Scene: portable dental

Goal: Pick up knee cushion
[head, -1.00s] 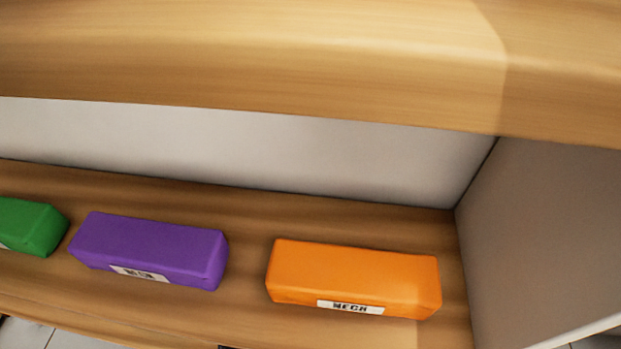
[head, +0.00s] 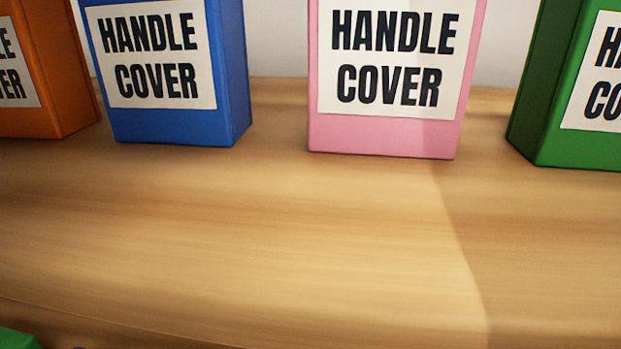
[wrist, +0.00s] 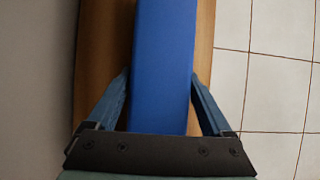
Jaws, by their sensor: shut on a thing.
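My gripper does not show in the head view.
In the head view, boxes labelled "HANDLE COVER" stand on a wooden shelf (head: 250,240): orange (head: 45,70), blue (head: 170,124), pink (head: 385,139) and green (head: 545,90). The shelf front is clear. Tiled floor (wrist: 275,80) lies right in the wrist view.

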